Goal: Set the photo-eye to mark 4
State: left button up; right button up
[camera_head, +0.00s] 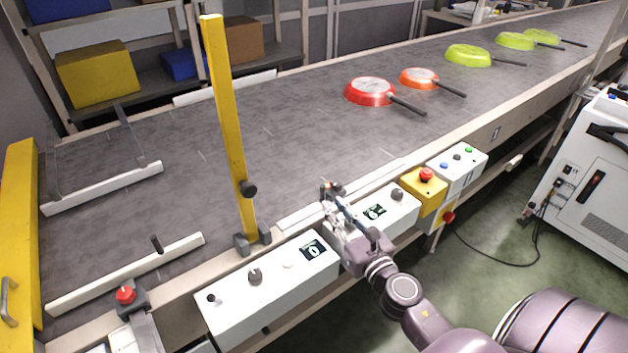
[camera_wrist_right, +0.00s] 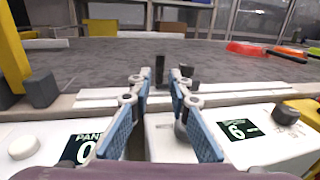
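A small dark fitting with a bit of red (camera_head: 328,187) stands at the conveyor's near edge, probably the photo-eye; I cannot read any mark by it. In the right wrist view a dark upright post (camera_wrist_right: 160,68) shows between and beyond my fingertips, with a second dark block just right of it. My right gripper (camera_head: 334,205) is over the gap between two white control boxes, close to this fitting. In the wrist view its blue-padded fingers (camera_wrist_right: 160,88) are apart, with nothing clearly held. Whether they touch the post cannot be told. My left gripper is not in view.
The left control box (camera_head: 270,290) has a display reading 0 (camera_head: 313,250); the right box's display (camera_wrist_right: 240,130) seems to read 6. A yellow post (camera_head: 230,130) rises left of my gripper. Red, orange and green pans lie on the conveyor (camera_head: 290,140). A red emergency button (camera_head: 426,174) is right.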

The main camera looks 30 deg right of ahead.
aim_at(324, 192)
jog(key=shift+w, duration=0.4)
jog(key=shift+w+r, duration=0.2)
jog(key=shift+w, duration=0.05)
jog(key=w, duration=0.1)
jog(key=w+p, duration=0.1)
jog(key=w, duration=0.2)
jog(key=shift+w+d, duration=0.3)
jog(key=shift+d, duration=0.05)
jog(key=shift+w, duration=0.6)
grip_shut()
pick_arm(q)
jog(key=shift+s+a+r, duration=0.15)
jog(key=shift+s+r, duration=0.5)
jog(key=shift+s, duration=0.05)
